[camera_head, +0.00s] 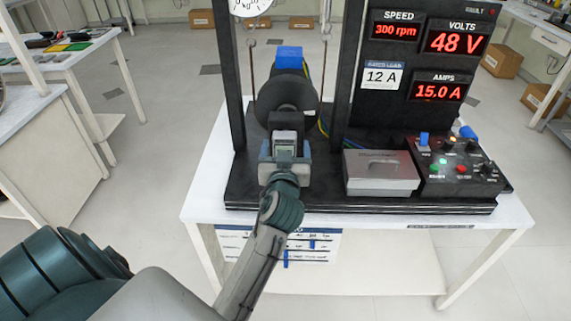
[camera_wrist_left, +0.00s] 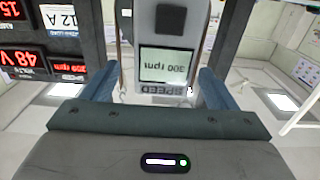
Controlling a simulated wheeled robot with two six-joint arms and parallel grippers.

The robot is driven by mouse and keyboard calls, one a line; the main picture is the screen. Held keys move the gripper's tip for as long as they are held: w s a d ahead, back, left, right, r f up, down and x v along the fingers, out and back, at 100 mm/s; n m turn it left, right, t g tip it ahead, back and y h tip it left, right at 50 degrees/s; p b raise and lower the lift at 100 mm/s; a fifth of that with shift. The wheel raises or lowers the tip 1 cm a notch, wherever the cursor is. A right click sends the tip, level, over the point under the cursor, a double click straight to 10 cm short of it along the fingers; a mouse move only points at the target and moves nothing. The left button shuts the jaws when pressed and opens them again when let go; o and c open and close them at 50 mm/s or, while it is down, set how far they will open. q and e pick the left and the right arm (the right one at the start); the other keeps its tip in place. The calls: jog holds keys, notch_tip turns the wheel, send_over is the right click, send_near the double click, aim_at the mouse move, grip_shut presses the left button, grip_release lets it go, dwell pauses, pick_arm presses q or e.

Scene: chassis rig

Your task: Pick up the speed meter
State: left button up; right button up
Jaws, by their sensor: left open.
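The speed meter (camera_head: 285,143) is a grey device with a small screen, in front of the dark round wheel on the rig. In the left wrist view the speed meter (camera_wrist_left: 167,65) appears upside down, its screen reading 300 rpm. My left gripper (camera_head: 285,153) is open, with one blue-grey finger on each side of the meter's lower part. In the left wrist view, gaps show between the meter and both fingers of the left gripper (camera_wrist_left: 156,88). What supports the meter is hidden. My right gripper is not in view.
The dark wheel (camera_head: 287,95) stands close behind the meter, between black posts. A grey metal box (camera_head: 381,172) and a control box (camera_head: 455,167) sit to the right on the black base. The display panel (camera_head: 425,60) reads 300 rpm, 48 V and 15.0 A.

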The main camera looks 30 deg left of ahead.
pick_arm(q)
jog(key=p+x, duration=0.1)
jog(key=x, duration=0.3)
jog(key=shift+w+a, duration=0.15)
jog(key=shift+a, duration=0.15)
jog(key=shift+c, duration=0.2)
jog(key=c, duration=1.5)
